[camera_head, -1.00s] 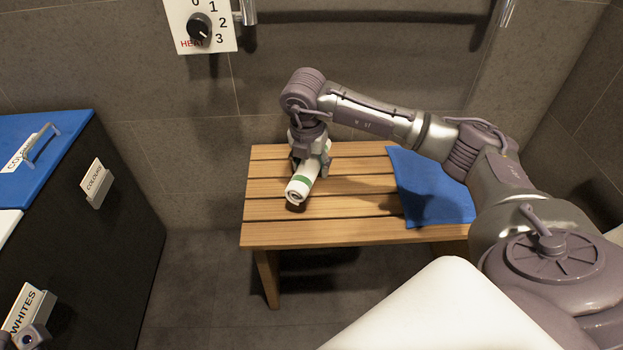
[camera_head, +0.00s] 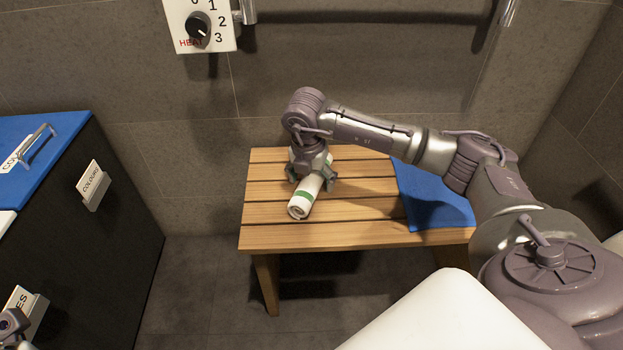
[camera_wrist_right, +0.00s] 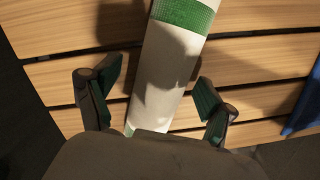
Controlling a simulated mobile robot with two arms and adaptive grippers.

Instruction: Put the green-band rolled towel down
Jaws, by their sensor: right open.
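The green-band rolled towel (camera_head: 303,203) is white with a green band near its front end. It lies slantwise on the slatted wooden bench (camera_head: 345,236). My right gripper (camera_head: 311,184) is over its rear part with fingers spread. In the right wrist view, the open fingers (camera_wrist_right: 160,88) stand on either side of the towel (camera_wrist_right: 165,62), with a gap visible on each side. The gripper hides the towel's back part in the head view. A small piece at the lower left corner may be my left gripper (camera_head: 10,326); its fingers cannot be made out.
A blue cloth (camera_head: 432,198) lies on the bench's right part. The bench's front-left slats are clear. A black cabinet with a blue lid (camera_head: 62,140) and a "COLOURS" label (camera_head: 93,183) stands at left. A heat dial panel (camera_head: 200,26) and rail are on the wall behind.

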